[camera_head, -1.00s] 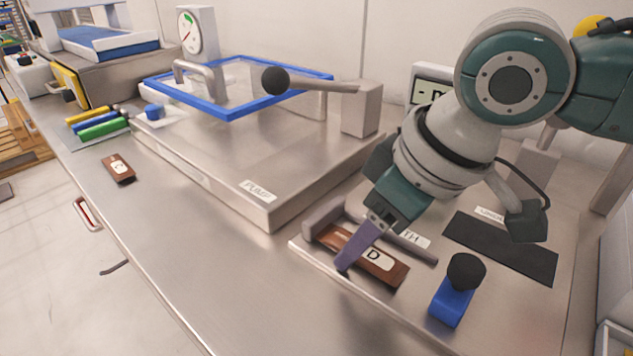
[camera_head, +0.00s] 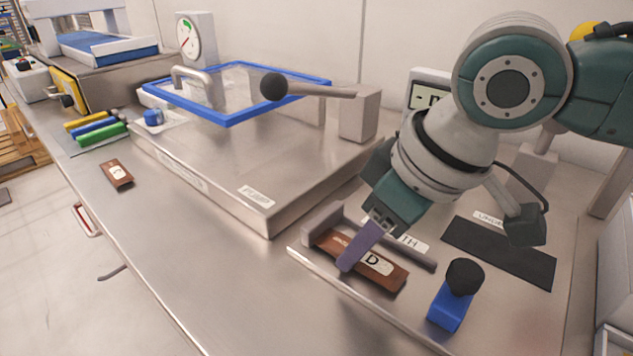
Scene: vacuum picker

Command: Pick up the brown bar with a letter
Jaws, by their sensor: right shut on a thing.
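A brown bar with a white label reading D (camera_head: 384,267) lies on the metal plate at the right, along a grey rail. My right gripper (camera_head: 352,262) reaches down over this bar from above, and its purple finger covers the bar's middle. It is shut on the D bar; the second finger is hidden. Another brown bar, labelled C (camera_head: 117,173), lies on the bench at the left, well away from the gripper. My left gripper is not in view.
A blue block with a black knob (camera_head: 449,306) stands just right of the D bar. A dark flat pad (camera_head: 499,251) lies behind it. A metal box labelled PUMP (camera_head: 258,196) with a blue-framed clear lid (camera_head: 230,121) fills the middle. Bench front is clear.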

